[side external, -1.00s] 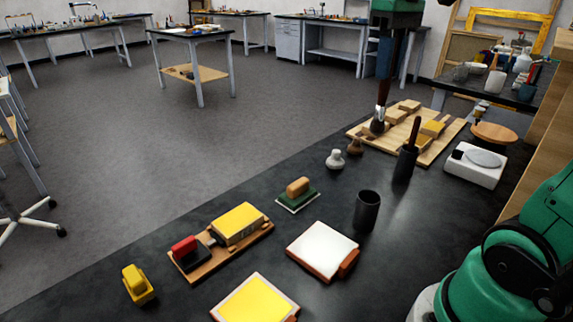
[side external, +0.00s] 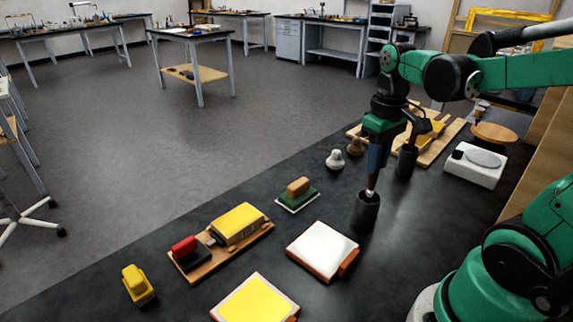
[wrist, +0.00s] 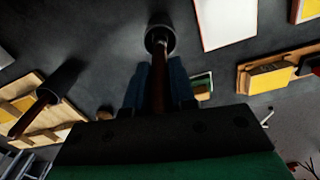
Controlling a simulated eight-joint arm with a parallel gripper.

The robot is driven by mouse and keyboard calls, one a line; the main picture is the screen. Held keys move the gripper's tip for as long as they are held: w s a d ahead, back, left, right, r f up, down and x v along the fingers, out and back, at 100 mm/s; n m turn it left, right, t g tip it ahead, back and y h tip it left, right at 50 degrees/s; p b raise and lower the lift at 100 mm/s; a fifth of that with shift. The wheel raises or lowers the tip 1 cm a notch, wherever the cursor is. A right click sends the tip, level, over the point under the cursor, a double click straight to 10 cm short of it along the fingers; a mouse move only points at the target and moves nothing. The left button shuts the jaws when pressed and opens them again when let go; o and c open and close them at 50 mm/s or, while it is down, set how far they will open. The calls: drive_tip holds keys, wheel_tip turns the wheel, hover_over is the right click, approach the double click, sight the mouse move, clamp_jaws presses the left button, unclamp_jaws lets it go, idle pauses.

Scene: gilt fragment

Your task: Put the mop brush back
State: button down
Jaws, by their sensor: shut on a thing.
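The mop brush (side external: 370,187) has a dark brown handle and a pale metal ferrule. My gripper (side external: 376,165) is shut on its handle and holds it nearly upright, head down. An empty-looking black cup in the earlier frame is now right under it. The brush's lower end enters the mouth of this black cup (side external: 365,214), so its bristles are hidden. In the wrist view the brush handle (wrist: 158,88) runs between the blue fingers to the cup (wrist: 161,38).
A second black cup (side external: 404,165) holding a wooden-handled tool stands behind, near a wooden board (side external: 450,133). A white scale-like device (side external: 474,166) is at right. A white-topped block (side external: 322,250), a green-based brush (side external: 297,194) and a yellow block (side external: 238,224) lie in front and left.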

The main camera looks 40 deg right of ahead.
sight(369, 198)
drive_tip(key=shift+f, duration=1.8)
drive_tip(key=c, duration=0.7)
unclamp_jaws()
drive_tip(key=shift+f, duration=0.15)
wheel_tip(369, 198, up, 12)
drive_tip(key=w+a+f+t, duration=0.1)
drive_tip(key=a+f+t, duration=0.1)
drive_tip(key=a, duration=0.1)
drive_tip(key=w+a+f+n+t, duration=0.1)
drive_tip(key=a+f+t, duration=0.1)
drive_tip(key=a+f, duration=0.1)
drive_tip(key=w+a+f+t, duration=0.1)
drive_tip(key=a+f+t, duration=0.2)
drive_tip(key=a, duration=0.2)
drive_tip(key=shift+w+n, duration=0.15)
drive_tip(key=shift+n, duration=0.25)
